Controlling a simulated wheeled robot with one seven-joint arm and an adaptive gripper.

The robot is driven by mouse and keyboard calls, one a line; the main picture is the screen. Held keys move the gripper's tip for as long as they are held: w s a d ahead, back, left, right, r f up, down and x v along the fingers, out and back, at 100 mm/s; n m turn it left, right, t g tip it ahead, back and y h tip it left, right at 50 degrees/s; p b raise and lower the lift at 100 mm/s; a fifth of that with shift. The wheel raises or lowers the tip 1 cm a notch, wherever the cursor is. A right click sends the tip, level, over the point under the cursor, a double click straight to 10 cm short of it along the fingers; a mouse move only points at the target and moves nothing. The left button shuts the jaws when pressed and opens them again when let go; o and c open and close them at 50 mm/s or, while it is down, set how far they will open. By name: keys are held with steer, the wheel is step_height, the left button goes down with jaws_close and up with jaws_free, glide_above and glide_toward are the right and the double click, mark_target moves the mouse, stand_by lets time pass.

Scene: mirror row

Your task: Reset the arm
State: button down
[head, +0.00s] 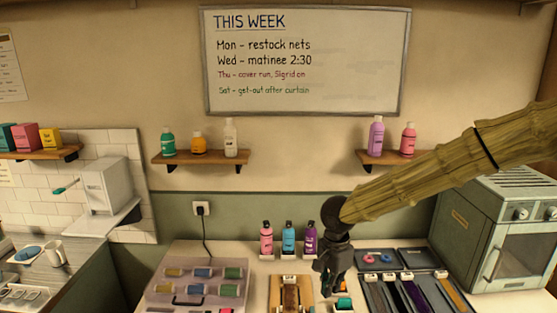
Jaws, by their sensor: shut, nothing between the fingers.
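My gripper (332,286) hangs pointing down at the end of my arm, which comes in from the right edge of the head view. Its fingers are dark and shut, with nothing held. It is over the counter (252,298), in front of the purple bottle (310,238) and beside the wooden-framed item (290,294). A small item with an orange and teal top (344,302) shows just below and right of the fingers, partly hidden by them. I cannot tell whether the fingers touch it.
Pink (266,238) and blue (288,238) bottles stand near the wall. A clear organizer (196,285) is left; a dark tray (412,290) and a grey oven (500,235) are right. Bottles stand on the middle wall shelf (201,158) and the right one (376,157). Open air surrounds the arm above.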

steer(key=s+d+f+n+t+h+b, duration=0.1)
steer(key=s+d+f+n+b, duration=0.2)
steer(key=f, duration=0.7)
steer(key=s+d+f+n+t+h+b, duration=0.1)
steer(key=s+d+f+h, duration=0.15)
steer(key=s+f, duration=0.55)
steer(key=s+d+f+n+b, duration=0.15)
steer(key=d+f, duration=0.25)
steer(key=f, duration=0.8)
steer(key=s+f+n+y+b, duration=0.1)
steer(key=s+f+n+b, duration=0.1)
steer(key=s+f, duration=0.3)
steer(key=s+f+n+g+y+b, duration=0.1)
steer(key=s+f, duration=0.4)
steer(key=s, duration=0.7)
steer(key=s+f+n+g+y+b, duration=0.1)
steer(key=s+f+n+b, duration=0.1)
steer(key=s, duration=0.7)
step_height(320, 180, down, 3)
steer(key=shift+a+r+n+y+b, duration=0.1)
steer(key=shift+a+n+y+b, duration=0.25)
steer(key=shift+n, duration=0.2)
